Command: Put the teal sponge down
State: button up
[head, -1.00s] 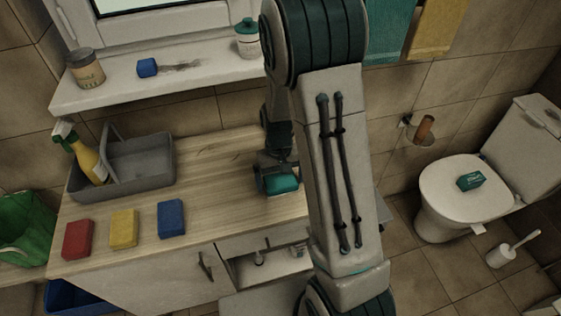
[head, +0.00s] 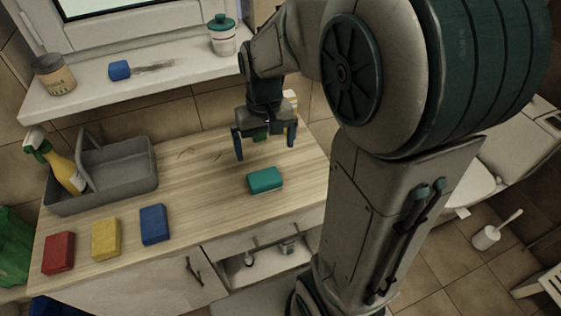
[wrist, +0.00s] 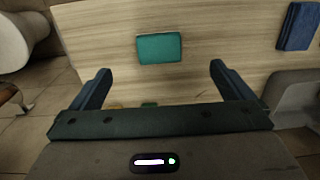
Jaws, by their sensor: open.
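The teal sponge (head: 265,180) lies flat on the wooden counter (head: 205,200), near its right end. In the wrist view the teal sponge (wrist: 159,48) lies beyond the fingertips, apart from them. My gripper (head: 264,150) is open and empty, raised above the counter behind the sponge. In the wrist view the two fingers of my gripper (wrist: 158,80) are spread wide with nothing between them.
A red sponge (head: 59,253), a yellow sponge (head: 106,238) and a blue sponge (head: 155,224) lie along the counter's front left. A grey caddy (head: 125,170) with a spray bottle (head: 62,172) stands behind them. The counter between caddy and teal sponge is clear.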

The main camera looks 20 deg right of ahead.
jog(key=s+r+t, duration=0.3)
jog(key=s+r, duration=0.1)
jog(key=s, duration=0.7)
jog(key=shift+s+r, duration=0.2)
jog(key=shift+s, duration=0.15)
